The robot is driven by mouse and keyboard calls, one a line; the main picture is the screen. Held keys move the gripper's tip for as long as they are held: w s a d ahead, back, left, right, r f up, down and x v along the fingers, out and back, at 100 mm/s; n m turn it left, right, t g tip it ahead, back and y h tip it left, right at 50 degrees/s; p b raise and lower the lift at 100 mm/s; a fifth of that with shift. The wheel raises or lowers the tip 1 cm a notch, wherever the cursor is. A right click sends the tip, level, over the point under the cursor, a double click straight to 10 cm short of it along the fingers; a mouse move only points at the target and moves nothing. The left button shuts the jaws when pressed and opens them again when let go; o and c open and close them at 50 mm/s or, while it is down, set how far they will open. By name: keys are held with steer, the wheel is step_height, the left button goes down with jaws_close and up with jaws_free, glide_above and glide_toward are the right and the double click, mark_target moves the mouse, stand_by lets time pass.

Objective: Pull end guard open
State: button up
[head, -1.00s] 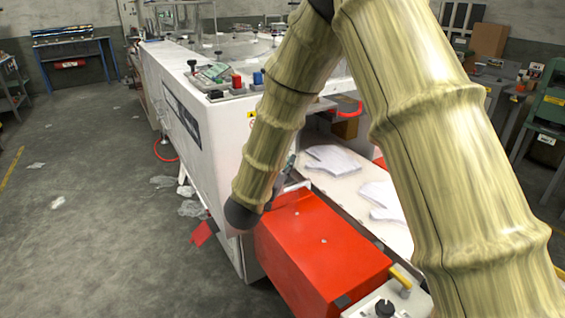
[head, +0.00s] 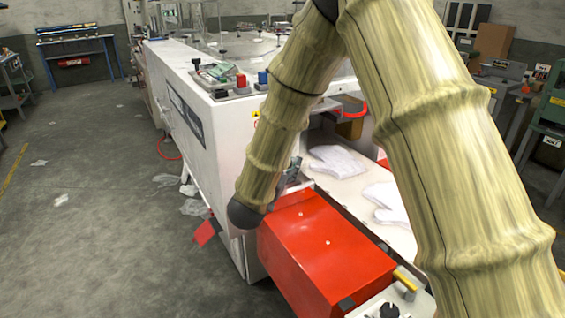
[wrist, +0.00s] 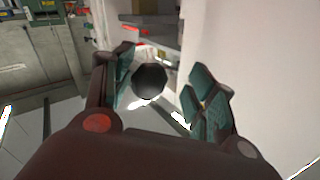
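The red box-shaped cover (head: 325,245), which looks like the end guard, sits at the near end of the white machine (head: 200,140), beside the conveyor. A yellow bar (head: 405,279) shows at its right corner. My gripper (head: 291,172) shows only in part behind my sleeved arm, close to the cover's far left edge. In the wrist view my gripper (wrist: 160,78) has its two teal-padded fingers apart. A dark faceted knob (wrist: 149,80) appears between them, nearer the left finger. I cannot tell whether a finger touches it.
White gloves (head: 337,160) lie on the pale conveyor belt (head: 350,183). A control panel with a black knob (head: 389,311) is at the near end. A white machine wall (wrist: 255,70) stands close on the gripper's right. The floor (head: 90,230) at left is mostly clear, with some scraps.

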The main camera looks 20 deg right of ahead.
steer(key=v, duration=1.2)
stand_by(0.3)
